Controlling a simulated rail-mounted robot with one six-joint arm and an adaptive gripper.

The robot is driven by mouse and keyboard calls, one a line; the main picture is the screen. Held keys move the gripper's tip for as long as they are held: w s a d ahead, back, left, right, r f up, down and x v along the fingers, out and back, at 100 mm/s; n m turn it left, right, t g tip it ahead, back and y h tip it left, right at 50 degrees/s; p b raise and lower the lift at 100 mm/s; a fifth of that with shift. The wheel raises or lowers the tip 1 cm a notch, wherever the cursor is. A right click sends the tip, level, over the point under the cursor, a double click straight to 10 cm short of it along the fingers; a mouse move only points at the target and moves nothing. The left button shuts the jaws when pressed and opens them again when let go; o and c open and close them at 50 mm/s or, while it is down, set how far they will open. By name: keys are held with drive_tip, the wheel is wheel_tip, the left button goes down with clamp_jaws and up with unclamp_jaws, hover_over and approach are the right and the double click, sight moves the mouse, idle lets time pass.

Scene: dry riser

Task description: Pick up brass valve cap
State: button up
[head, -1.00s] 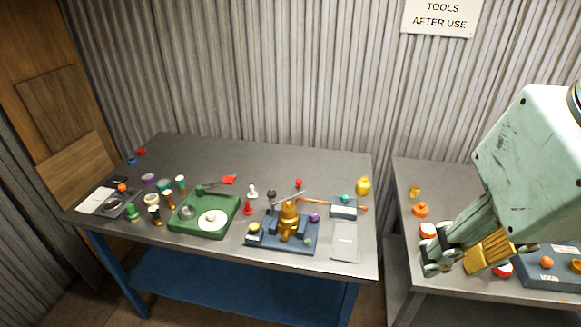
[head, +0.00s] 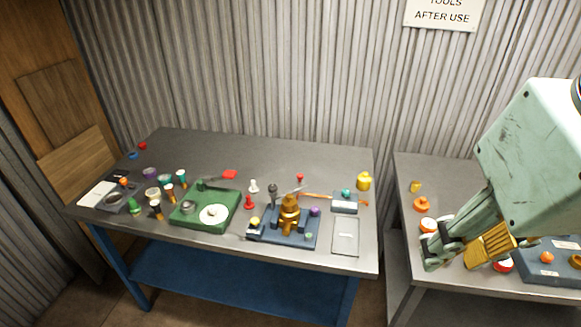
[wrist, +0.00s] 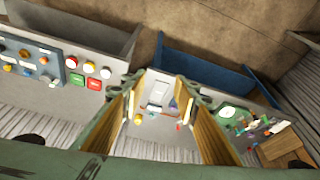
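A brass, golden valve-like piece (head: 289,214) stands upright on a dark blue fixture (head: 270,240) at the front of the left table. I cannot tell whether its top is a separate cap. A small yellow-gold piece (head: 416,186) also lies at the back of the right table. My gripper (head: 482,248) hangs over the right table, well to the right of the blue fixture. In the wrist view my gripper (wrist: 160,82) shows two gold-padded fingers spread apart with nothing between them. The brass piece is too small to make out there.
A green tray (head: 185,222), a grey pad (head: 345,237), a yellow pot (head: 363,181) and several small pieces crowd the left table. A blue-grey panel with knobs (head: 550,272) lies on the right table. A gap separates the tables. The left table's back middle is mostly clear.

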drive_tip(key=o, duration=0.5)
drive_tip(key=shift+w, duration=0.1)
